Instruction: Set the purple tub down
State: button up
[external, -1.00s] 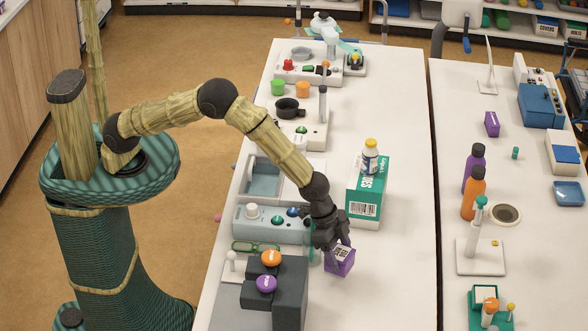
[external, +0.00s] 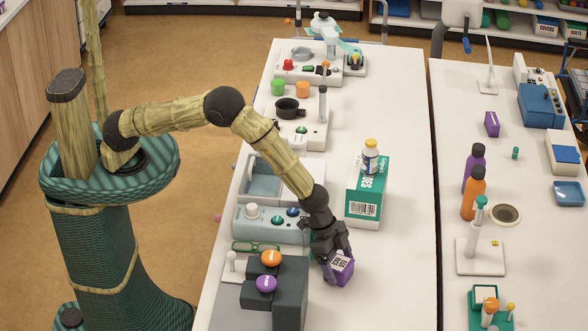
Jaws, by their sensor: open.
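The purple tub (external: 344,276) with a white printed label is on the white table, right of the dark grey stepped block. It appears upright and resting on the tabletop. My gripper (external: 338,255) is at the tub from above and behind, its dark fingers open around or right beside it. The fingers hide part of the tub's top and left side, so I cannot tell whether they touch it.
The stepped block (external: 291,290) with orange and purple knobs stands close on the left. A green-and-white box (external: 364,200) with a bottle (external: 370,157) on top stands behind. The tabletop right of the tub is clear. Another purple box (external: 492,124) stands on the right table.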

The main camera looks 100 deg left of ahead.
jog(key=shift+r, duration=0.2)
jog(key=b+v, duration=0.2)
jog(key=v, duration=1)
dwell(0.4)
jog(key=s+a+r+n+y+p, duration=0.1)
jog(key=s+a+r+n+p, duration=0.1)
jog(key=s+a+r, duration=0.6)
jog(key=s+a+f, duration=0.1)
jog(key=s+a, duration=0.2)
jog(key=s, duration=0.4)
jog(key=s+a+f+n+g+b, duration=0.1)
jog(key=s+a, duration=0.2)
jog(key=s, duration=0.4)
jog(key=s+a+f+n+b, duration=0.1)
jog(key=s+a, duration=0.3)
jog(key=s, duration=0.3)
jog(key=shift+y, duration=0.4)
